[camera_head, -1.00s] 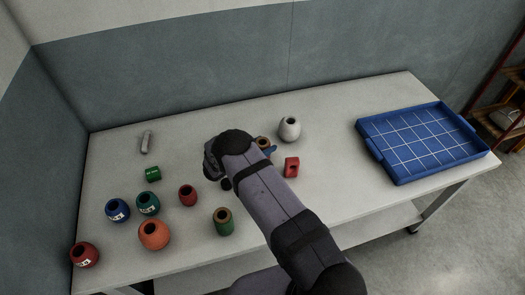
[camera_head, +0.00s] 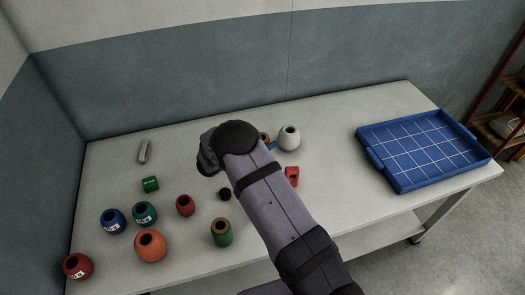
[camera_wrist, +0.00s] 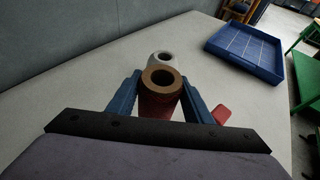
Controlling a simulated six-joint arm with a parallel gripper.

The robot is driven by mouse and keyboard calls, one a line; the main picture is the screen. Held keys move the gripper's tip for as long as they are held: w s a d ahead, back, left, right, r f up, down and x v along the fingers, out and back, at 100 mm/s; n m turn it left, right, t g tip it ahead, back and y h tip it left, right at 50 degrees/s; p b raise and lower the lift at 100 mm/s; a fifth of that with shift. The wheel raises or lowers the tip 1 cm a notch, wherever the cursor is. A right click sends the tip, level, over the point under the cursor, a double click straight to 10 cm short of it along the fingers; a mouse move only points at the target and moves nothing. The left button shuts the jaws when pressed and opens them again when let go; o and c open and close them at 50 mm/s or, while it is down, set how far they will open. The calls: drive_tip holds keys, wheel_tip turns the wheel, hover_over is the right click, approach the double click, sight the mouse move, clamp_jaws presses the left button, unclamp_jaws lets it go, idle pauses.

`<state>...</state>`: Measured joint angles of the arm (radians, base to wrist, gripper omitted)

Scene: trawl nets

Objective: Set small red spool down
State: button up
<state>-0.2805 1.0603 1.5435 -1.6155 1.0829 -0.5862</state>
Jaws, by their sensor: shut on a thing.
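The small red spool (camera_wrist: 158,104) has a red body and a brown ring-shaped top with a dark hole. In the wrist view my gripper (camera_wrist: 160,88) has its blue fingers on either side of it, shut on it. In the head view my arm hides most of the gripper; only a bit of the spool's brown top (camera_head: 265,137) and a blue finger show beside the arm. I cannot tell whether the spool's base touches the table (camera_head: 330,125).
A pale grey float (camera_head: 289,138) stands close behind the spool, and a red block (camera_head: 292,176) lies nearby. A green spool (camera_head: 221,233), a dark round piece (camera_head: 225,194) and several colored floats stand at the left. A blue gridded tray (camera_head: 372,151) is at the right.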

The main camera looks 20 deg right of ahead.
drive_tip(key=shift+r+b, duration=0.3)
drive_tip(key=shift+r, duration=1.25)
